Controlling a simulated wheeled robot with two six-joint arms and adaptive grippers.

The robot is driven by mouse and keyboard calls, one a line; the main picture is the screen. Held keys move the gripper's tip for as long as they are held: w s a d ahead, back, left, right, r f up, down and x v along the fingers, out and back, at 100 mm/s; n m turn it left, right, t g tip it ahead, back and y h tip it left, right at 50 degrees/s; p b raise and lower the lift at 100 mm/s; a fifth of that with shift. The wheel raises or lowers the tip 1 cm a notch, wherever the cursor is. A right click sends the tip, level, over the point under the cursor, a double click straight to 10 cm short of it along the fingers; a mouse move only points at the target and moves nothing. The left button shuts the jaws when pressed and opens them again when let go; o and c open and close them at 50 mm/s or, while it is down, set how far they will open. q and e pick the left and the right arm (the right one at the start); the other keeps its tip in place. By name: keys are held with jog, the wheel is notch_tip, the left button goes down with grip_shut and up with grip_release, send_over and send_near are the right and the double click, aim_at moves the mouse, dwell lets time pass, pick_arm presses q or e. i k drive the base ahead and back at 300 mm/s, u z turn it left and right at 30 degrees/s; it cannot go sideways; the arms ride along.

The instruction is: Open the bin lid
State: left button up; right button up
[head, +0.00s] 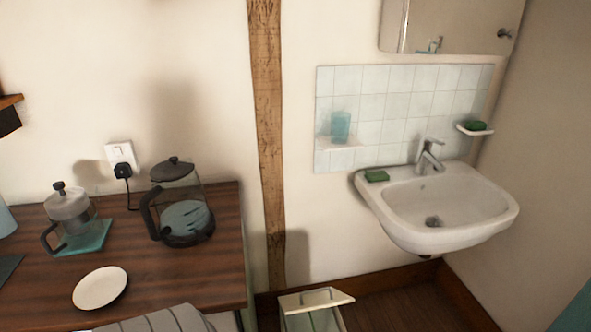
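A small bin (312,322) stands on the floor at the bottom edge of the head view, below the wooden post and left of the sink. Its cream lid (338,298) is at the top, with a thin metal handle on it. The bin's body below the lid is pale grey-green and is cut off by the frame. I cannot tell clearly whether the lid is fully closed. Neither of my grippers shows in this view.
A dark wooden counter (140,278) at left holds a glass kettle (180,205), a small pot (70,208) and a white plate (100,288). Striped cloth (165,320) lies at its front. A wall sink (440,205) overhangs the floor at right. Dark floor (400,300) shows right of the bin.

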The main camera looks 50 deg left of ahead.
aim_at(326, 297)
jog(key=u, duration=0.05)
jog(key=k, duration=0.65)
jog(key=z, duration=0.2)
jog(key=i, duration=1.1)
jog(key=u, duration=1.2)
jog(key=i, duration=0.6)
jog(key=u, duration=0.65)
